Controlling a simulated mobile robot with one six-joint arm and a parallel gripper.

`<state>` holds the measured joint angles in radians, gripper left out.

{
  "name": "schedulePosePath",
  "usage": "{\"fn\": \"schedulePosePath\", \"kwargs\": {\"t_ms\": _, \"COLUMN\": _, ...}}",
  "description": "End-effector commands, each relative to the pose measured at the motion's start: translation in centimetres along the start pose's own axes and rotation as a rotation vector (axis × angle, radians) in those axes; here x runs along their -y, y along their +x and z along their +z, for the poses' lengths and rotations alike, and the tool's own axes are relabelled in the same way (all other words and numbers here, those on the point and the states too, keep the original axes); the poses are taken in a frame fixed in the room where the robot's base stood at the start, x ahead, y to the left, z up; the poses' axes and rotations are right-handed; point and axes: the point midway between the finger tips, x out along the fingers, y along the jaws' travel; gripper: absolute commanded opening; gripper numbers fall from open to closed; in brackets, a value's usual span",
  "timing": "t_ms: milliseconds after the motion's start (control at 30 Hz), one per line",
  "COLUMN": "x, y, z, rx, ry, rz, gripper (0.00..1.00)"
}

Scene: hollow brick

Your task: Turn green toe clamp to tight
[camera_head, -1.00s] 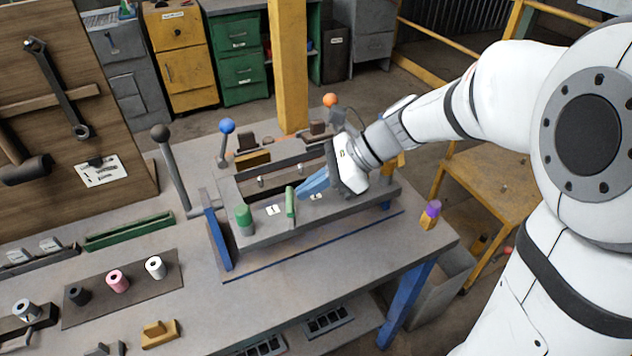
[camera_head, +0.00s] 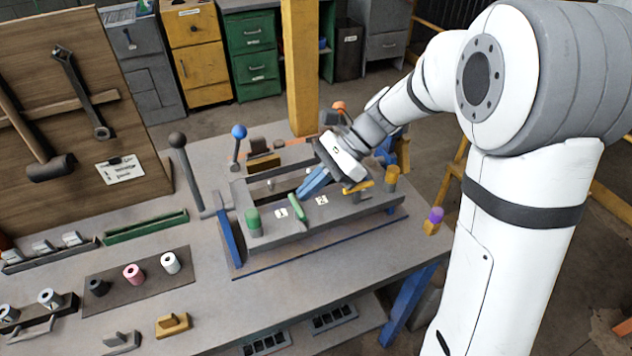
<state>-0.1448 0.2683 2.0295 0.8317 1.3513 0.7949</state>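The green toe clamp (camera_head: 297,207) is a short green bar on top of the grey fixture (camera_head: 345,213), beside the label marked 1. It lies slanted, its far end toward the left. My gripper (camera_head: 312,184) has blue fingers and reaches down over the fixture from the right. The fingertips are close to the far end of the green bar; I cannot tell whether they touch it. The fingers overlap in this view, so their opening is unclear. A yellow toe clamp (camera_head: 358,187) sits farther right, by the label marked 2.
A green cylinder (camera_head: 253,222) stands at the fixture's left end and a yellow one (camera_head: 392,179) at its right. Black-knobbed (camera_head: 178,141) and blue-knobbed (camera_head: 239,132) levers rise behind and left. A purple-topped piece (camera_head: 435,218) stands at the bench's right edge.

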Motion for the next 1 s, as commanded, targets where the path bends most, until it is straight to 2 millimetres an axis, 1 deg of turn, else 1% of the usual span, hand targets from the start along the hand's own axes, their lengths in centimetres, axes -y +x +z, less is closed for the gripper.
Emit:
{"fn": "schedulePosePath", "kwargs": {"t_ms": 33, "x": -0.1, "y": 0.3, "z": 0.1, "rx": 0.007, "ry": -0.001, "rz": 0.007, "gripper": 0.00}}
{"fn": "schedulePosePath", "kwargs": {"t_ms": 233, "x": -0.2, "y": 0.3, "z": 0.1, "rx": 0.008, "ry": 0.002, "rz": 0.006, "gripper": 0.00}}
{"fn": "schedulePosePath", "kwargs": {"t_ms": 367, "x": -0.2, "y": -0.1, "z": 0.2, "rx": 0.008, "ry": 0.003, "rz": 0.007, "gripper": 0.00}}
{"fn": "schedulePosePath", "kwargs": {"t_ms": 467, "x": -0.3, "y": -1.2, "z": 0.4, "rx": 0.008, "ry": 0.003, "rz": 0.006, "gripper": 0.00}}
{"fn": "schedulePosePath", "kwargs": {"t_ms": 800, "x": -0.7, "y": -7.3, "z": 0.5, "rx": 0.006, "ry": 0.002, "rz": -0.001, "gripper": 0.00}}
{"fn": "schedulePosePath", "kwargs": {"t_ms": 900, "x": -0.8, "y": -8.5, "z": 0.4, "rx": 0.006, "ry": 0.002, "rz": 0.000, "gripper": 0.00}}
{"fn": "schedulePosePath", "kwargs": {"t_ms": 1000, "x": -0.9, "y": -9.3, "z": 0.3, "rx": 0.005, "ry": 0.000, "rz": 0.000, "gripper": 0.00}}
